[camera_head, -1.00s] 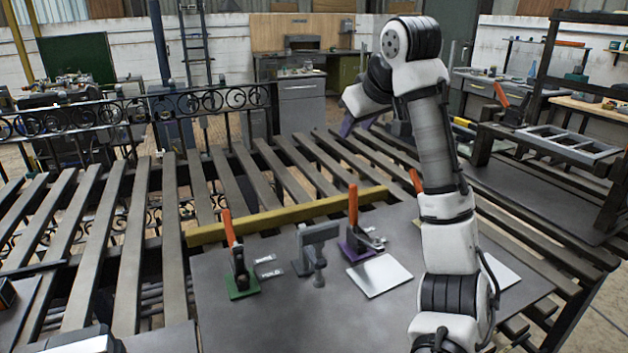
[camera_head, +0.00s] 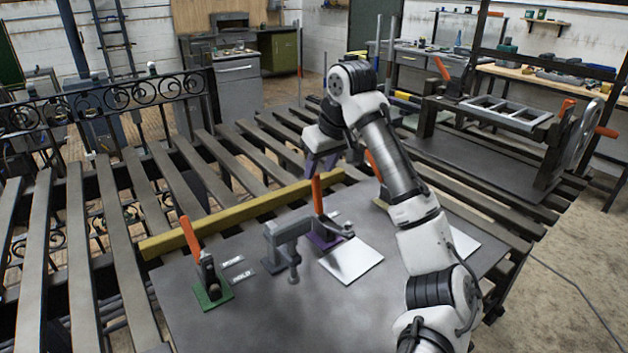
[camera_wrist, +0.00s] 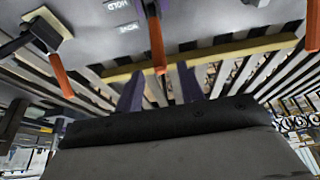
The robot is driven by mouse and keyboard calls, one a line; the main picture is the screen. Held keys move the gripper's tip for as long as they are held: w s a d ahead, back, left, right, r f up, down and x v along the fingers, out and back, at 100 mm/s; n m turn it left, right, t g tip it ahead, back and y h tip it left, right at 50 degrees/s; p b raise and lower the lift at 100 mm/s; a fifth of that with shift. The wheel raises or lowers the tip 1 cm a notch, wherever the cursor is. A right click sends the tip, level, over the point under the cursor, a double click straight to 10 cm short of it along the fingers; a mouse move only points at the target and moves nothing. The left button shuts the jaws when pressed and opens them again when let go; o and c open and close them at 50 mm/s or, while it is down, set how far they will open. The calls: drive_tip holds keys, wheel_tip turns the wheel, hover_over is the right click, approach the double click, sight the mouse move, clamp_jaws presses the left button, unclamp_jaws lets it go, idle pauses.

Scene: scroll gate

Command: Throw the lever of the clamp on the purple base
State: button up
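The clamp on the purple base (camera_head: 324,241) stands on the grey metal table, and its orange lever (camera_head: 317,194) points upright. A grey clamp arm reaches right from it, over a pale square plate (camera_head: 351,260). My gripper (camera_head: 320,168) is above and just behind the lever top, with its purple fingers pointing down. In the wrist view the fingers (camera_wrist: 160,92) are spread apart with nothing between them. An orange lever, apparently the same one, shows ahead of the gap in the wrist view (camera_wrist: 156,45). Contact with the lever cannot be told.
A green-based clamp (camera_head: 212,296) with an orange lever stands left, near small labels. A grey bracket (camera_head: 286,236) stands close left of the purple base. Another orange lever (camera_head: 374,165) is partly behind my arm. A yellow bar (camera_head: 240,216) runs behind the clamps.

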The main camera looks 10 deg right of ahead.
sight(317, 174)
drive_tip(key=x, duration=0.5)
drive_tip(key=shift+w+a+f+p, duration=0.1)
drive_tip(key=shift+w+f+p, duration=0.05)
drive_tip(key=shift+f+p, duration=0.2)
drive_tip(key=shift+c, duration=0.5)
clamp_jaws()
